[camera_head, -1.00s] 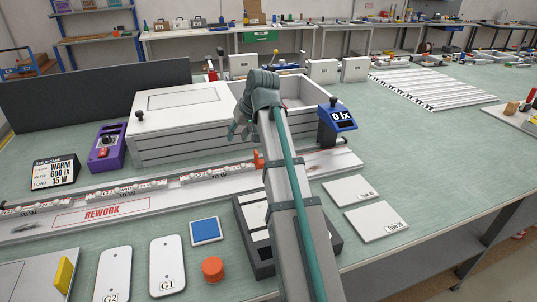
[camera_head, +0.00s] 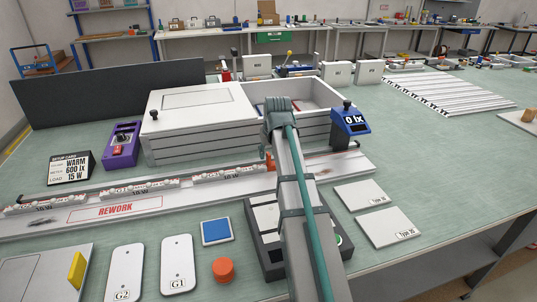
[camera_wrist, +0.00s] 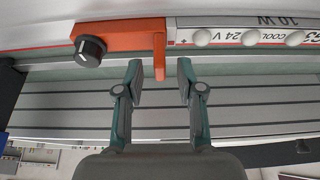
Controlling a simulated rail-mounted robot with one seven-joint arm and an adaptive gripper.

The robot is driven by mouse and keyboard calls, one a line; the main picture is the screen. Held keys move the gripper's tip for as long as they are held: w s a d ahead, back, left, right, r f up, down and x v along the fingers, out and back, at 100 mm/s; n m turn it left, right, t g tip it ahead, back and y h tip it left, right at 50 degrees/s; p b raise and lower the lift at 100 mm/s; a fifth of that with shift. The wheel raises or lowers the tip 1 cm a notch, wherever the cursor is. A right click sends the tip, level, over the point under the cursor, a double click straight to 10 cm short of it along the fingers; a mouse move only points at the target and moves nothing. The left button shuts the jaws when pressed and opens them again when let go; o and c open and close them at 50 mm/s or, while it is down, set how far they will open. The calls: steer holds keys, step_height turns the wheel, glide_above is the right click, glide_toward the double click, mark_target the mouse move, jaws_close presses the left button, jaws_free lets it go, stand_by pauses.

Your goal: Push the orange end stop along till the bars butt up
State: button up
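In the wrist view the orange end stop (camera_wrist: 118,36), with a black knob, sits against or very near the left end of a white light bar (camera_wrist: 245,38). My gripper (camera_wrist: 160,72) is open, and the stop's orange tab shows between its two fingertips; contact with either finger cannot be told. In the head view the end stop (camera_head: 270,162) is partly hidden by my arm, at the right end of three bars on the white rail (camera_head: 325,167): left (camera_head: 45,202), middle (camera_head: 140,187) and right (camera_head: 228,174). Small gaps seem to separate them.
The white lightbox (camera_head: 185,120) stands just behind the rail. A blue meter (camera_head: 349,124) reading 0 lx stands at its right. A dark tray (camera_head: 268,250) lies under my arm. A purple unit (camera_head: 122,145) stands left; white tiles (camera_head: 385,226) lie right.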

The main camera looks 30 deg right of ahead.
steer(key=shift+x, duration=0.8)
jaws_close()
